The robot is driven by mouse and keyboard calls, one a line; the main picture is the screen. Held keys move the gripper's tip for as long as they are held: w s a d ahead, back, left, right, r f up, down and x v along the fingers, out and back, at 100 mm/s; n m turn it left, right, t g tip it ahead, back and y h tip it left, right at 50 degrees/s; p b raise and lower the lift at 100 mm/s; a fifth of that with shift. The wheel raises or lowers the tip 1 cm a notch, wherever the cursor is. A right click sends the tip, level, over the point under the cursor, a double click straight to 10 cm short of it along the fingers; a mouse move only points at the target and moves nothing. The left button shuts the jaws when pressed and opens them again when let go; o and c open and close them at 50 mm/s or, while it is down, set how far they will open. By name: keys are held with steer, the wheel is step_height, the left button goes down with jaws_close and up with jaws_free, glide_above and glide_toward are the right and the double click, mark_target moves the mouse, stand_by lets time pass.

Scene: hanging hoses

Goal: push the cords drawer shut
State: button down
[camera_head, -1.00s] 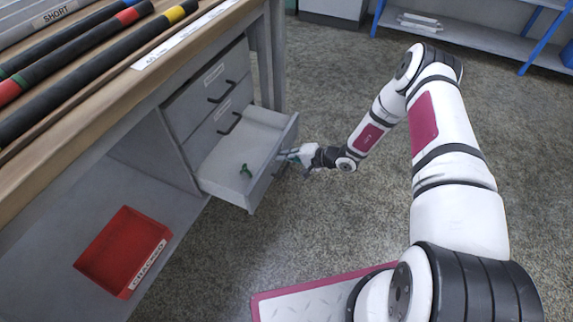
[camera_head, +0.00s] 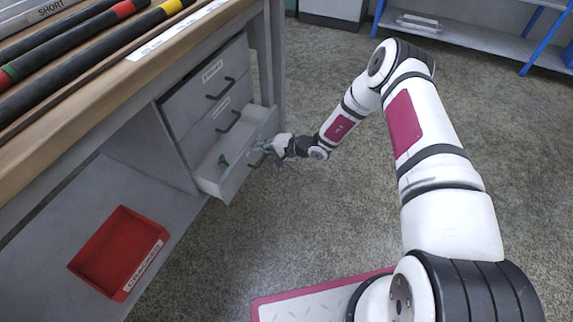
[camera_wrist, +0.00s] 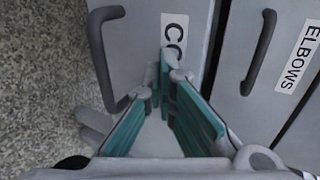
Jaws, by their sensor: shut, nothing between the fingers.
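The cords drawer (camera_head: 236,180) is the lowest in the grey unit under the bench. It stands partly open, with a small green item (camera_head: 222,161) inside. My gripper (camera_head: 266,148) is shut and empty at the drawer's outer front. In the wrist view, the shut green-padded fingers (camera_wrist: 167,68) point at the drawer front (camera_wrist: 140,40), over its label (camera_wrist: 174,36), of which only "CO" can be read. Its dark handle (camera_wrist: 99,60) is left of the fingers. The fingertips appear to touch the front, but the exact contact is hard to see.
The drawer above, labelled ELBOWS (camera_wrist: 296,62), looks shut, with its handle (camera_wrist: 260,52) right of my fingers. A red bin (camera_head: 112,250) sits on the lower shelf. Hoses (camera_head: 90,50) lie on the bench top. The floor right of the drawer is clear.

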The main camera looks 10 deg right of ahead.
steer(key=shift+w+a+f+b, duration=0.1)
steer(key=shift+w+a+b, duration=0.65)
steer(key=shift+a, duration=0.4)
steer(key=shift+w+a+r+b, duration=0.1)
steer(key=shift+w+a+b, duration=0.5)
steer(key=shift+w+a, duration=0.4)
steer(key=shift+w+a+f+b, duration=0.1)
steer(key=shift+w+a+b, duration=0.6)
steer(key=shift+a, duration=0.55)
steer(key=shift+w+a, duration=0.55)
steer(key=shift+a, duration=0.15)
steer(key=s+d+p, duration=0.1)
steer(key=s+d, duration=0.5)
steer(key=d, duration=0.2)
